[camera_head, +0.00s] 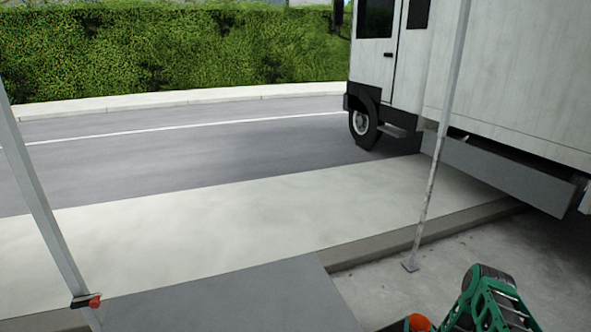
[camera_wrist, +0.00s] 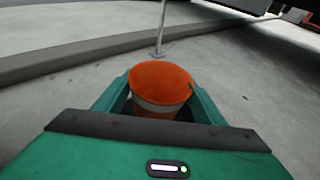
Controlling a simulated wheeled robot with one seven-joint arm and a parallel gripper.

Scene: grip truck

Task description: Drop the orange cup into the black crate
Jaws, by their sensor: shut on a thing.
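The orange cup (camera_wrist: 161,82), with a white band, sits between the two green fingers of my gripper (camera_wrist: 160,100) in the wrist view. The fingers close on its sides. In the head view a small orange part of the cup (camera_head: 419,322) shows at the bottom edge, left of my green arm. The rest of the cup and the fingertips are cut off there. I see no black crate in either view.
A thin metal pole (camera_head: 432,190) stands on the concrete ahead. A white truck (camera_head: 520,80) is parked at the right. A curb (camera_head: 430,236) and a grey ramp-like slab (camera_head: 235,300) lie in front. Another pole (camera_head: 35,195) stands at the left. Concrete around the cup looks clear.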

